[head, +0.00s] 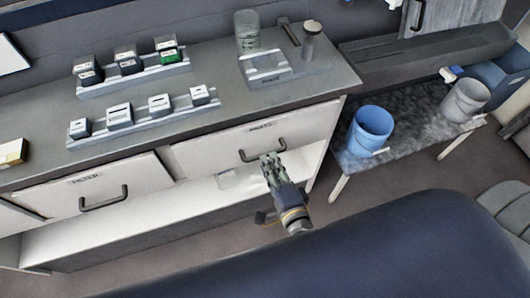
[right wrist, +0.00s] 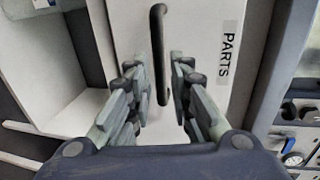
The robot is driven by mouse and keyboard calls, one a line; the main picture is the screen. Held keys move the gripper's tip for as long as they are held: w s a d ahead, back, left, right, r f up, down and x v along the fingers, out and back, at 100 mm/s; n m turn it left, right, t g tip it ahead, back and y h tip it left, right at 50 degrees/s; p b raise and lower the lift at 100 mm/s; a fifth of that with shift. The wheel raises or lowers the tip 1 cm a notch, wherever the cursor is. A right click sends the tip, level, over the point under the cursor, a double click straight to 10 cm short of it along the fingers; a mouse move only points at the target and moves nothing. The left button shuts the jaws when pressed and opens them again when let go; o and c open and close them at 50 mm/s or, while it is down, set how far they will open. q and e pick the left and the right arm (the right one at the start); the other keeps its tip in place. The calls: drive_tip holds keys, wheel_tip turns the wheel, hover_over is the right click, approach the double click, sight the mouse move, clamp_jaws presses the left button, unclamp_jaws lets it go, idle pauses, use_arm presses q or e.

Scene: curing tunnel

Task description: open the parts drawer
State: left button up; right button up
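The parts drawer (head: 215,150) is a white front under the workbench, marked PARTS, and looks shut. Its label also shows in the right wrist view (right wrist: 229,52). Its dark bar handle (head: 249,158) runs up and down in the right wrist view (right wrist: 157,35). My right gripper (head: 270,159) is at the handle in the head view. In the right wrist view my right gripper (right wrist: 158,75) is open, with one finger on each side of the handle and visible gaps. I cannot tell how deep the handle sits between the fingers. My left gripper is not in view.
A second drawer marked FILTER (head: 70,190) has its own handle (head: 104,199) to the left. An open shelf lies below the drawers. A low table at right holds a blue bucket (head: 369,130) and a grey bucket (head: 464,101). Racks of small boxes (head: 120,117) stand on the workbench.

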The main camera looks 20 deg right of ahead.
drive_tip(key=w, duration=0.2)
drive_tip(key=w+f, duration=0.1)
drive_tip(key=w, duration=0.1)
drive_tip(key=shift+w+a, duration=0.1)
drive_tip(key=shift+w, duration=0.25)
clamp_jaws()
